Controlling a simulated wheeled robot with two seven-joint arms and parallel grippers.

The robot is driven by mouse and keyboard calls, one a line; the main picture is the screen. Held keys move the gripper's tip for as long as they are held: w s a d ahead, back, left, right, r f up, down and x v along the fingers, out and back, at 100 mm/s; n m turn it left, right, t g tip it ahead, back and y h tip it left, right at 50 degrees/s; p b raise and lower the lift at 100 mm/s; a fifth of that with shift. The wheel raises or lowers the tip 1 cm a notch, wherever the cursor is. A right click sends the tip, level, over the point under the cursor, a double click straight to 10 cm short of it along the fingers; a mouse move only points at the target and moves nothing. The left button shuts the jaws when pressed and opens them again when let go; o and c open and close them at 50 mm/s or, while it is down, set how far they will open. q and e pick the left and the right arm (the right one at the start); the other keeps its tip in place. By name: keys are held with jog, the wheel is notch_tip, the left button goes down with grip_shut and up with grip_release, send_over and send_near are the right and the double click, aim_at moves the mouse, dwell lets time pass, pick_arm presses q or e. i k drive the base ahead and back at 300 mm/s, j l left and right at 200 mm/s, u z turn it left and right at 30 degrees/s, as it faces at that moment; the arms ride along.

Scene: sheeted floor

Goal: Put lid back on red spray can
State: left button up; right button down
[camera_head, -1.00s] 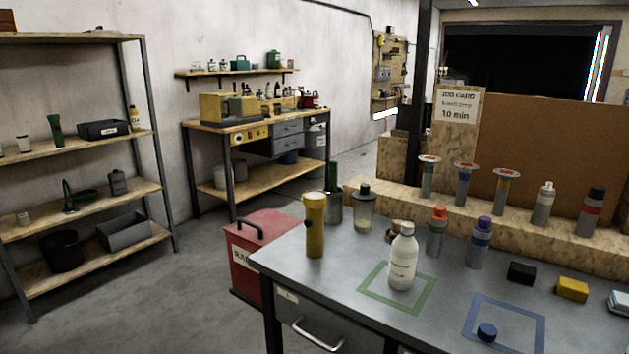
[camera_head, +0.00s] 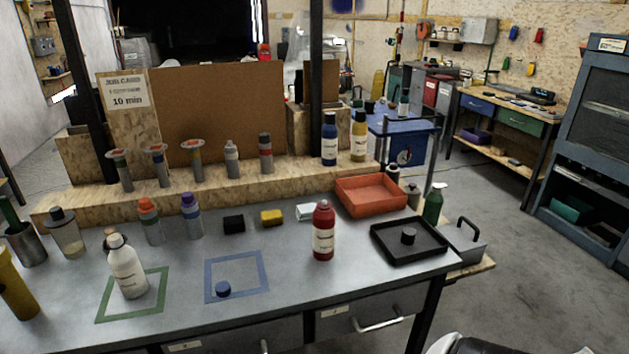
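A red bottle-shaped can (camera_head: 323,235) with a pale label and narrow top stands upright at the right of the grey table. On the wooden ledge behind, a grey can with a red band and dark top (camera_head: 265,153) stands upright. Which one is the red spray can is not certain. A small dark cylinder, perhaps a lid (camera_head: 408,237), sits in the black tray (camera_head: 432,256). Neither of my grippers is in view.
A white bottle (camera_head: 128,268) stands in the green taped square. Orange-topped (camera_head: 150,222) and purple-topped (camera_head: 191,215) cans stand behind. Black (camera_head: 234,223) and yellow (camera_head: 271,217) blocks and an orange tray (camera_head: 371,195) line the back. The table's front middle is clear.

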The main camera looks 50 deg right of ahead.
aim_at(324, 223)
jog(key=z, duration=1.65)
